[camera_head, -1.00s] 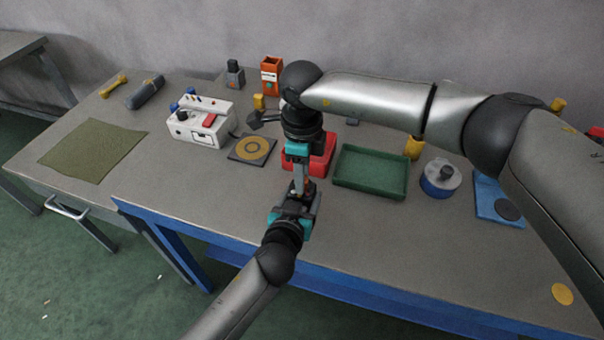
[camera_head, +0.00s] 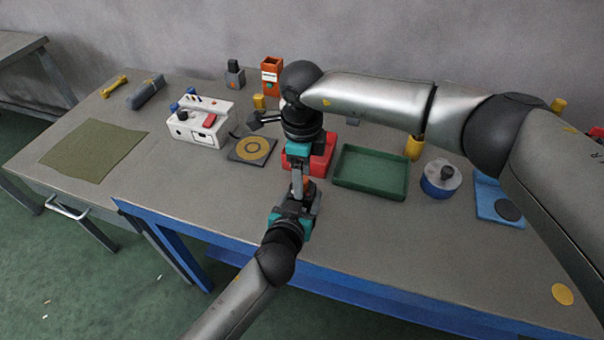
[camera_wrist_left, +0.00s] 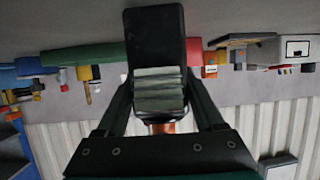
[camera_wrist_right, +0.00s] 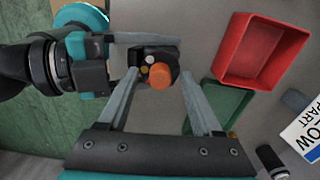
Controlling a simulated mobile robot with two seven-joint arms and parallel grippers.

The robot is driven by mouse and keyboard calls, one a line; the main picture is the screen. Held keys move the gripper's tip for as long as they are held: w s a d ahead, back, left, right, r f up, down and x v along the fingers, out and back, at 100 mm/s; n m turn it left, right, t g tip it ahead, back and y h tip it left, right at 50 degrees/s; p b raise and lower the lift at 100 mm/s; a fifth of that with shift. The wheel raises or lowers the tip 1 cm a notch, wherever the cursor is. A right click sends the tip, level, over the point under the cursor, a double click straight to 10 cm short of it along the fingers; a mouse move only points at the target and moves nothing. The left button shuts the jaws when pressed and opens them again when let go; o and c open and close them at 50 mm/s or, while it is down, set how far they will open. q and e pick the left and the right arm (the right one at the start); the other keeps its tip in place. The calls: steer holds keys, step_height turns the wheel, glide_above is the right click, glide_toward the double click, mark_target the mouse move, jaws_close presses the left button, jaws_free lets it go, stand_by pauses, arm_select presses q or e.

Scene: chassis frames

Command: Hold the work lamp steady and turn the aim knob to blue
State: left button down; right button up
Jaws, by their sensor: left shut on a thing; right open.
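The work lamp shows as a dark body with an orange knob (camera_wrist_right: 160,76) and small white and yellow spots beside the knob in the right wrist view. My left gripper (camera_head: 297,196) is shut on the dark lamp body (camera_wrist_left: 158,40), which rises between its fingers in the left wrist view. My right gripper (camera_wrist_right: 162,73) points down from above. It is open, with one finger on either side of the knob; I cannot tell whether either touches it. In the head view the grippers hide most of the lamp. No blue mark is clear on it.
A white switch box (camera_head: 190,135) and a dark pad with a yellow ring (camera_head: 238,155) stand left of my right wrist. The front middle of the bench (camera_head: 400,235) is clear.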

step_height(320, 180, up, 12)
stand_by(0.6)
arm_select(q)
jaws_free()
stand_by(0.3)
